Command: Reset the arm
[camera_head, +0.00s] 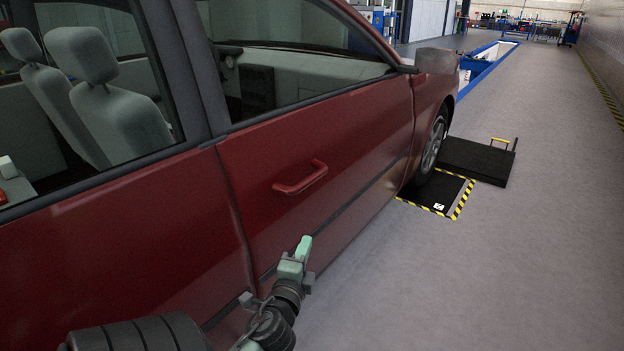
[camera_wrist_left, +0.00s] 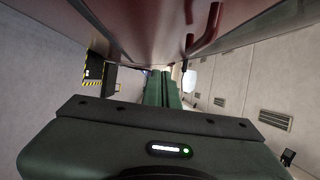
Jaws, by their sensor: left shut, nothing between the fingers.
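My left gripper (camera_head: 304,246) is in the lower middle of the head view, in front of the red car's side and below its door handle. It also shows in the left wrist view (camera_wrist_left: 162,74), where its two green fingers lie together, shut and empty. The red car (camera_head: 350,140) fills the left and middle of the head view. Its door handle (camera_head: 300,178) also shows in the wrist view (camera_wrist_left: 205,32), apart from the fingers. My right gripper is not in view.
A black plate with a yellow-black striped border (camera_head: 437,191) lies by the front wheel (camera_head: 433,145). A black ramp-like platform with a yellow handle (camera_head: 478,160) is beyond it. A blue-edged pit (camera_head: 488,62) lies farther back. The grey floor (camera_head: 530,250) on the right is clear.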

